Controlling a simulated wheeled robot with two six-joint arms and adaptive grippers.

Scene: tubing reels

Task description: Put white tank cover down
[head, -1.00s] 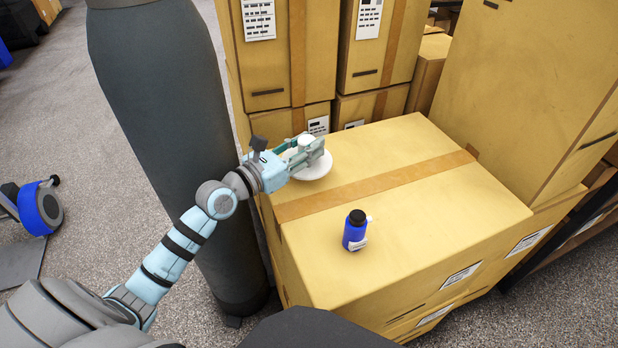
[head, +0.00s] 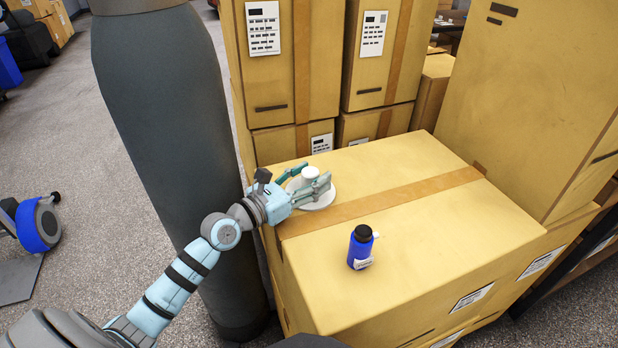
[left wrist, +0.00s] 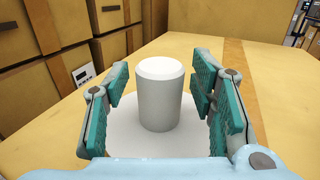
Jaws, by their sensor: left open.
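The white tank cover (head: 324,199) is a round disc with a knob on top. It lies flat on the top of a cardboard box (head: 440,225), near the box's back left corner. In the left wrist view the cover's knob (left wrist: 160,95) stands upright between the fingers. My left gripper (head: 306,178) is open around the knob, with a visible gap on each side of it in the left wrist view (left wrist: 158,105). The near part of the disc is hidden by my gripper. My right gripper is out of view.
A blue bottle with a black cap (head: 360,247) stands on the same box, right of and nearer than the cover. Tall cardboard boxes (head: 290,70) rise behind, and another (head: 530,100) stands at the right. A dark grey column (head: 165,150) stands left of the box.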

